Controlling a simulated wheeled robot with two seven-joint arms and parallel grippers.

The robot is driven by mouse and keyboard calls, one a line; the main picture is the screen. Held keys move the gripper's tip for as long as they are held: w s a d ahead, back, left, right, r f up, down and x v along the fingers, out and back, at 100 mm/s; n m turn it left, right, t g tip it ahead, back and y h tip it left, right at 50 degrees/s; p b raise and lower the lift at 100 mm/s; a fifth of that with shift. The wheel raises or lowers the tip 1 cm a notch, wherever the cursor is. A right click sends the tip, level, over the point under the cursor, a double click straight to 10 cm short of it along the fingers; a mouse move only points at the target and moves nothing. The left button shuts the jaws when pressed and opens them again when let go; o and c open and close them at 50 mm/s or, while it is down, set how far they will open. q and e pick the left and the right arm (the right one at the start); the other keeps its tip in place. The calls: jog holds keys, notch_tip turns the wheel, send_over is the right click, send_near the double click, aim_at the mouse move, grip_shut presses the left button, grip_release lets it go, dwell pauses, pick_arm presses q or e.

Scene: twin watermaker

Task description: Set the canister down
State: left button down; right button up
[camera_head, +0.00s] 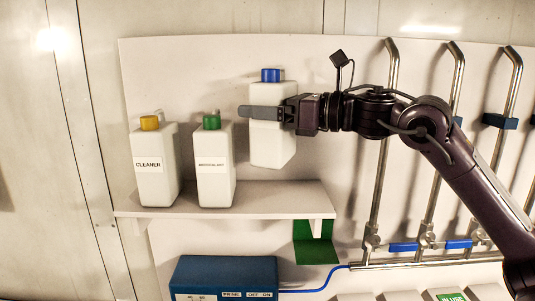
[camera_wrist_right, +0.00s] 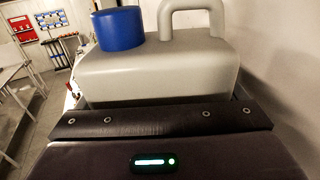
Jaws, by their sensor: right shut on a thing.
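A white canister with a blue cap (camera_head: 272,150) is in my right gripper (camera_head: 262,113), above the right part of the white shelf (camera_head: 270,196). The gripper is shut on it across its upper body. The canister is close to upright, with its bottom apparently a little above the shelf top. In the right wrist view the canister (camera_wrist_right: 160,72) fills the top, with its blue cap and handle showing. Its label, if any, is hidden. My left gripper is not in view.
A yellow-capped CLEANER canister (camera_head: 155,178) and a green-capped canister (camera_head: 215,180) stand on the shelf to the left. Below are a blue box (camera_head: 222,272) and a green plate (camera_head: 316,248). Metal pipes (camera_head: 384,150) with blue valve handles rise at the right.

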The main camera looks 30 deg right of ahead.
aim_at(268, 146)
notch_tip(268, 146, down, 4)
jog(key=shift+d+r+b, duration=0.1)
jog(key=shift+r+b, duration=0.1)
jog(key=shift+b, duration=0.7)
notch_tip(268, 146, down, 3)
jog(key=shift+f+b, duration=0.1)
jog(key=shift+b, duration=1.1)
jog(key=shift+f, duration=0.3)
jog(key=shift+f+b, duration=0.1)
jog(key=shift+b, duration=0.2)
